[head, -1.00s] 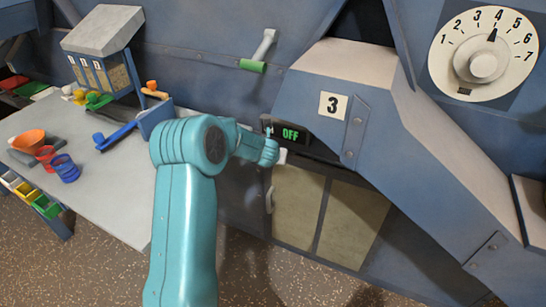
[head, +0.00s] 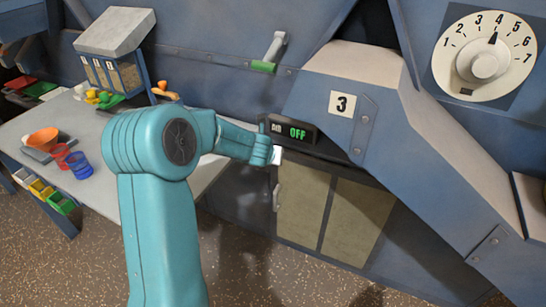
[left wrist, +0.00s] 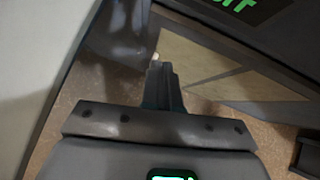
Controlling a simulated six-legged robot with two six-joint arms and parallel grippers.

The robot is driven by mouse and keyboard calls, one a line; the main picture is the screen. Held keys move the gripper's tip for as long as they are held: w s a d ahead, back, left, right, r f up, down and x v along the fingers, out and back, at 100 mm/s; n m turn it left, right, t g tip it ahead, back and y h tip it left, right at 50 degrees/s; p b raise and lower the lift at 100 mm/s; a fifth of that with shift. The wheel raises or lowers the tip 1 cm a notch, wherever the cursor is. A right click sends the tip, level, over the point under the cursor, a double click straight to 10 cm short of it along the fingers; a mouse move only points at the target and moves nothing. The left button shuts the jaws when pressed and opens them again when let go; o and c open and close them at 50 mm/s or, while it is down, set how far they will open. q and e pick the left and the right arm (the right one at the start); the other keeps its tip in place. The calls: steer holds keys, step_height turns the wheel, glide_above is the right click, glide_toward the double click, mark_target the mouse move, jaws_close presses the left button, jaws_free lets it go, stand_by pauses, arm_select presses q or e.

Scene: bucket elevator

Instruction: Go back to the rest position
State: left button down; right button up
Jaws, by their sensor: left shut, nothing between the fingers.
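My left arm (head: 165,150) is teal and comes up from the bottom left in the head view. Its hand end lies in front of the panel, just left of and below the display. My left gripper (left wrist: 163,72) is dark, shut and empty in the left wrist view. In the head view its fingers cannot be made out clearly. The black display (head: 292,130) reads OFF in green; part of it also shows in the left wrist view (left wrist: 240,8). My right gripper is not in view.
A grey table (head: 205,172) with an orange funnel (head: 41,140), a blue cup (head: 79,165) and several small bins stands left. A green-gripped lever (head: 263,66), a sloping blue housing (head: 430,140) marked 3 and a dial (head: 485,58) are on the machine. Speckled floor is open below.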

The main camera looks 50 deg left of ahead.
arm_select(q)
steer(key=shift+s+r, duration=0.2)
steer(key=shift+s, duration=0.1)
steer(key=s+d+f+n+g+h, duration=0.1)
steer(key=s+d+f+n+h, duration=0.15)
steer(key=d+f+n, duration=0.55)
steer(key=s+d+f+n+g+h, duration=0.1)
steer(key=d+f+n+h, duration=0.3)
steer(key=d, duration=0.7)
steer(key=s+d+f+n+g+h, duration=0.1)
steer(key=s+d+f+n+h, duration=0.15)
steer(key=d+f, duration=0.6)
steer(key=s+d+f+n+g, duration=0.2)
steer(key=s+d+f+n, duration=0.1)
steer(key=s+d+n, duration=0.4)
steer(key=s+d+f+n+g, duration=0.25)
steer(key=s+d+n, duration=0.35)
steer(key=n, duration=0.3)
step_height(320, 180, up, 12)
steer(key=p, duration=1.2)
steer(key=shift+w+r+t+h+p, duration=0.2)
steer(key=shift+t+h+p, duration=0.1)
steer(key=shift+t, duration=0.15)
steer(key=shift+d, duration=0.1)
